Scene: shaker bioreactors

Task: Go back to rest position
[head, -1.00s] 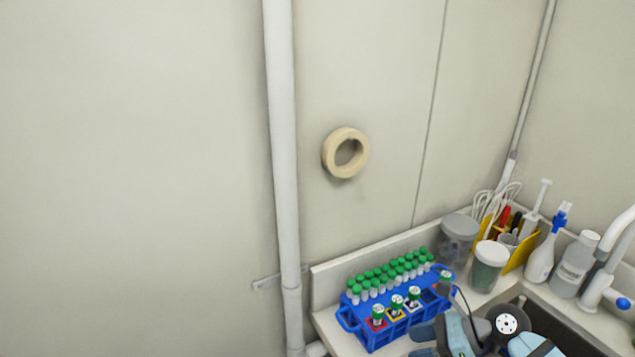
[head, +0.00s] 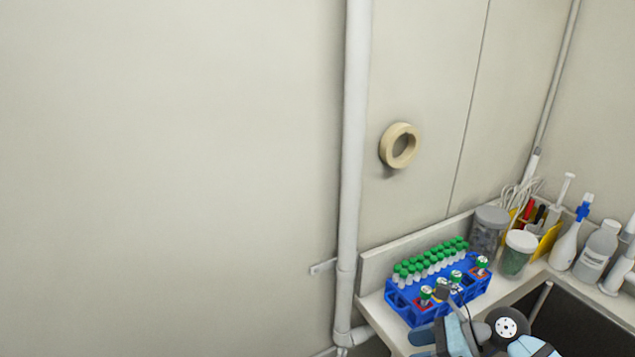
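My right gripper (head: 421,344) is at the bottom of the head view, with its arm coming in from the lower right. Its two blue-grey fingers point left and stand apart, with nothing seen between them. In the picture it overlaps the front of the blue tube rack (head: 403,312); I cannot tell how far apart they are. The rack stands on the counter and holds several green-capped tubes (head: 432,260), with a few more in its front row. My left gripper is out of view.
A counter (head: 372,303) with a dark sink (head: 575,325) fills the lower right. Lidded jars (head: 518,254), a yellow holder (head: 547,243) and bottles (head: 598,250) stand behind it. A pipe (head: 355,150) runs down the wall, and a tape ring (head: 399,146) hangs there. The left side shows bare wall.

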